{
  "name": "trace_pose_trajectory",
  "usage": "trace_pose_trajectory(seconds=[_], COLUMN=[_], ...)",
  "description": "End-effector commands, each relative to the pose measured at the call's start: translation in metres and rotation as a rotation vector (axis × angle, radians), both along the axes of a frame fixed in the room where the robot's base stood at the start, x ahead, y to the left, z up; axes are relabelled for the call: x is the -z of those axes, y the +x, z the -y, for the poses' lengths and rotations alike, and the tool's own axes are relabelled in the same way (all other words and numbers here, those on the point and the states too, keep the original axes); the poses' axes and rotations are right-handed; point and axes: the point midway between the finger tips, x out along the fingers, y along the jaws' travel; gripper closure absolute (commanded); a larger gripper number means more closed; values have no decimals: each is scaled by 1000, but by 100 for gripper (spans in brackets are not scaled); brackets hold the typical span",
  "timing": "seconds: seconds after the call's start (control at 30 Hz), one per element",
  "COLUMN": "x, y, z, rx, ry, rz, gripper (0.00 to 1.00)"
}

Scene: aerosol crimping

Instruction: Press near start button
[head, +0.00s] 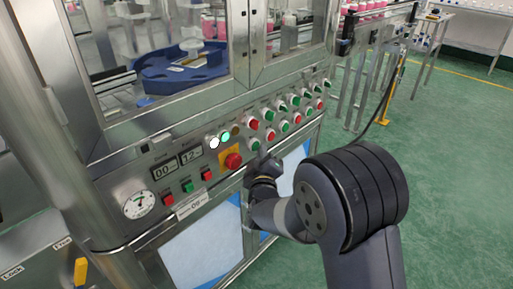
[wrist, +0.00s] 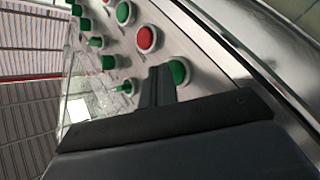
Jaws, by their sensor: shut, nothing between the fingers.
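The slanted metal control panel (head: 150,178) carries rows of red and green buttons. A green button (wrist: 179,72) is right beside my fingertips in the wrist view, partly hidden behind them; I cannot tell whether they touch it. In the head view, a green button (head: 254,144) shows just above my gripper (head: 263,165), which is close to the panel's lower edge. My gripper also shows in the wrist view (wrist: 158,80), with its fingers shut and empty. A red button (wrist: 147,38) is above it there. Labels are too small to read, so I cannot tell which button is the start button.
A red emergency knob on a yellow plate (head: 232,160) is left of my gripper. Two number displays (head: 178,163) and a round gauge (head: 139,204) are further left. Glass and metal framing rises above the panel. Green floor (head: 450,180) is open at the right.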

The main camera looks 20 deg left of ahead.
Motion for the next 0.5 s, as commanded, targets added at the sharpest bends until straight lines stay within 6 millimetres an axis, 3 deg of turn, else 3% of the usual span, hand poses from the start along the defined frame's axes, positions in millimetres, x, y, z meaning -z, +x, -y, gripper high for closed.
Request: trace_pose_trajectory(seconds=[0.5], x=[0], y=[-4], z=[10], rx=[0], ry=[0], rz=[0], gripper=[100])
